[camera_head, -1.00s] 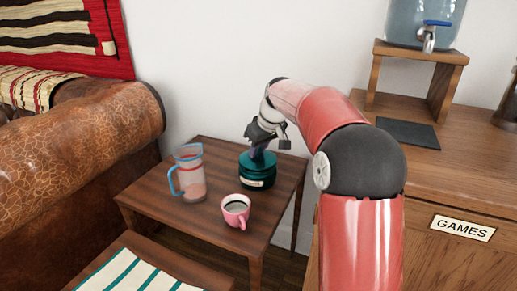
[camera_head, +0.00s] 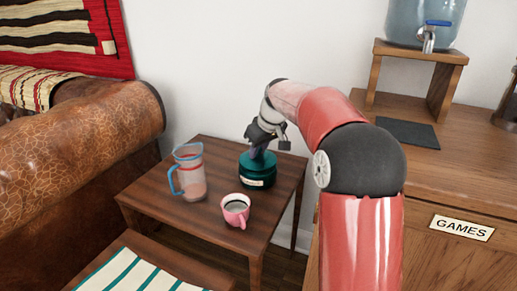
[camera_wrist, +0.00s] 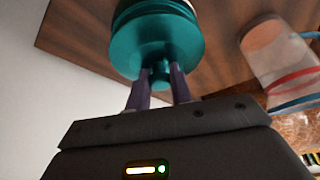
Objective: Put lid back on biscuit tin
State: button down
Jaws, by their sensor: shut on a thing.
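The biscuit tin (camera_head: 257,181) is dark green with a pale label and stands on the small wooden side table. Its teal lid (camera_head: 258,163) is directly over the tin's top. In the wrist view the lid (camera_wrist: 155,40) is a round disc with a knob, and part of the tin (camera_wrist: 150,8) shows beyond it. My gripper (camera_wrist: 160,82) is shut on the lid's knob, with a purple finger on each side. In the head view my gripper (camera_head: 261,149) comes down from above. I cannot tell whether the lid is fully seated.
A clear jug (camera_head: 190,175) with a blue handle stands left of the tin. A pink mug (camera_head: 235,211) with dark contents stands in front. The side table (camera_head: 150,196) has bare wood at its left. A cabinet (camera_head: 460,170) is at the right, a leather sofa (camera_head: 70,140) at the left.

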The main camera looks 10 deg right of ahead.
jog(key=c, duration=1.2)
grip_release()
jog(key=shift+o, duration=0.6)
jog(key=o, duration=0.4)
jog(key=shift+r, duration=0.15)
jog(key=shift+r+p, duration=3.05)
jog(key=shift+r, duration=0.35)
